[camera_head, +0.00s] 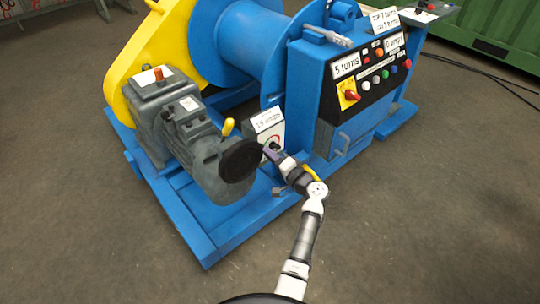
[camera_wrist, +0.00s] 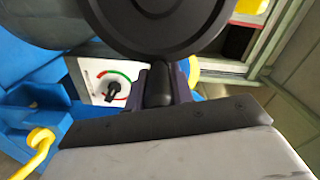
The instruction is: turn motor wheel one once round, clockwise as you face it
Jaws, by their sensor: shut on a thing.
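The motor wheel (camera_head: 240,161) is a black disc on the end of the grey motor (camera_head: 180,115). In the wrist view the wheel (camera_wrist: 160,22) fills the top of the picture, close in front of my gripper. My gripper (camera_wrist: 163,80) is shut on the wheel's dark handle (camera_wrist: 158,88), a short upright peg between the two fingers. In the head view my gripper (camera_head: 273,152) is at the right edge of the wheel, and the handle is hard to make out. No number shows on the wheel.
A blue control cabinet (camera_head: 340,130) marked "5 turns" is to the right. A yellow lever (camera_head: 228,127) rises behind the wheel. The floor in front is clear.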

